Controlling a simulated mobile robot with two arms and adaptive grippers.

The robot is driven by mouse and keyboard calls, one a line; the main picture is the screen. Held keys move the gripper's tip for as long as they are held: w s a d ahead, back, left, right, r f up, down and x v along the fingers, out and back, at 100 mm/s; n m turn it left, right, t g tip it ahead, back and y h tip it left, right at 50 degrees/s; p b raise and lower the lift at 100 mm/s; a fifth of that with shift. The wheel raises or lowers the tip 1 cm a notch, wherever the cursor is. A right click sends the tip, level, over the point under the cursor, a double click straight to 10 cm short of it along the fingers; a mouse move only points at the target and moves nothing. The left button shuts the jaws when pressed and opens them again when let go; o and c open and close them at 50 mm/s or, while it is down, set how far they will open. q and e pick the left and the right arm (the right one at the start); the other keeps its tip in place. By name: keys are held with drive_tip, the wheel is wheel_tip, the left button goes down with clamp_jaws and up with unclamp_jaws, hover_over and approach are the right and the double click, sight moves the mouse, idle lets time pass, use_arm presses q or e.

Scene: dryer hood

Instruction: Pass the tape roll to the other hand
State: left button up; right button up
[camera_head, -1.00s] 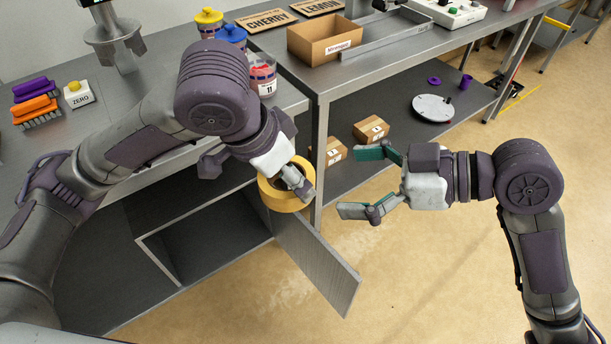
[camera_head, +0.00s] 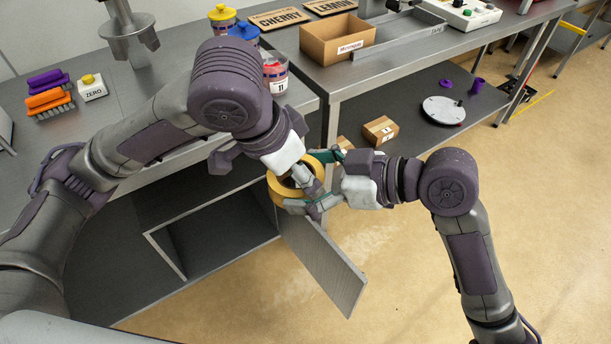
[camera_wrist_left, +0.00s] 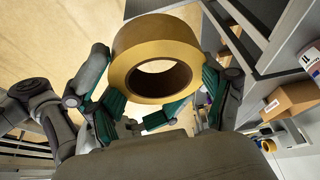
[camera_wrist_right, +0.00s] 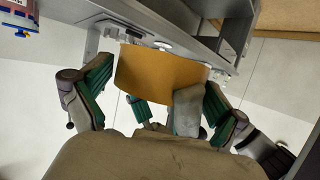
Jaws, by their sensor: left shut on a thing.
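The yellow tape roll (camera_head: 282,187) is in front of the bench, above the floor. My left gripper (camera_head: 308,180) is shut on the roll, and the left wrist view shows the roll (camera_wrist_left: 160,55) with its hole facing the camera. My right gripper (camera_head: 312,182) has its fingers around the roll from the right. Contact at the right finger is hard to tell.
An open cabinet (camera_head: 215,235) with its door (camera_head: 322,262) swung out is below the arms. The steel bench (camera_head: 150,75) holds jars, brushes and a ZERO button (camera_head: 92,88). A cardboard box (camera_head: 336,38) is at the back. The floor at right is free.

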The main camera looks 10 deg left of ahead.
drive_tip(key=c, duration=0.8)
use_arm(q)
drive_tip(key=o, duration=1.1)
use_arm(e)
drive_tip(key=shift+c, duration=0.2)
